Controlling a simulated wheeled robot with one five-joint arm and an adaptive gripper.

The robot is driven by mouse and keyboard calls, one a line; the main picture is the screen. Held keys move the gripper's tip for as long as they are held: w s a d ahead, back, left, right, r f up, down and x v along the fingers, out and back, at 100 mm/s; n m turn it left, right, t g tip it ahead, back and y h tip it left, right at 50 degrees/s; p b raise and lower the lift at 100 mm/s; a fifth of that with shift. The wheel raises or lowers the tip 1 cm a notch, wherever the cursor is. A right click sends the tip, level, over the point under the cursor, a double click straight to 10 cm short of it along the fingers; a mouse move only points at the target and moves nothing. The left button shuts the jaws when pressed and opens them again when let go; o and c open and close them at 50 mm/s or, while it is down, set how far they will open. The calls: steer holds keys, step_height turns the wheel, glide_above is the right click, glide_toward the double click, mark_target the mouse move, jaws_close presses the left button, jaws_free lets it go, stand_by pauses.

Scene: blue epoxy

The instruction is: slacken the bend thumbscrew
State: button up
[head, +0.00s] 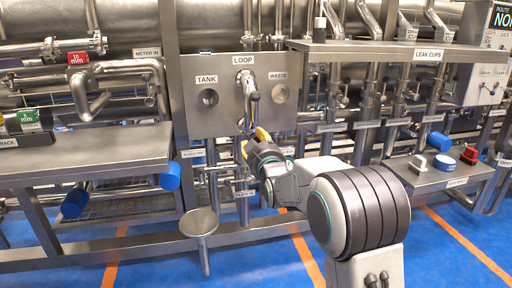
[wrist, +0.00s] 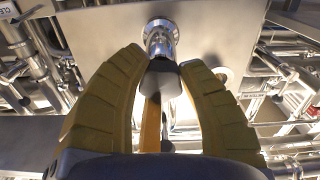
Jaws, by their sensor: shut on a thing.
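The chrome bend (head: 251,92) is on the steel panel (head: 228,121), under the LOOP sign and between the TANK port (head: 208,97) and the WASTE port (head: 279,93). It points downward. My gripper (head: 256,137) is at its lower end. In the wrist view, the yellow fingers of my gripper (wrist: 163,76) are shut on a dark grey knob, the bend thumbscrew (wrist: 161,80), just below the chrome fitting (wrist: 161,38). In the head view the thumbscrew is hidden by my gripper.
A steel bench (head: 84,152) stands at left, with blue-capped pipe ends under it. A round steel stool (head: 198,223) stands below the panel. A shelf at right carries a white block (head: 418,163), a blue cap (head: 443,162) and a red knob (head: 469,154).

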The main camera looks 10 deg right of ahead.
steer(key=shift+f+n, duration=0.5)
steer(key=shift+f, duration=0.05)
steer(key=o, duration=0.9)
steer(key=shift+c, duration=0.2)
steer(key=o, duration=0.3)
steer(key=shift+w+r, duration=0.1)
steer(key=shift+o, duration=0.2)
steer(key=shift+r, duration=0.1)
steer(key=s, duration=1.2)
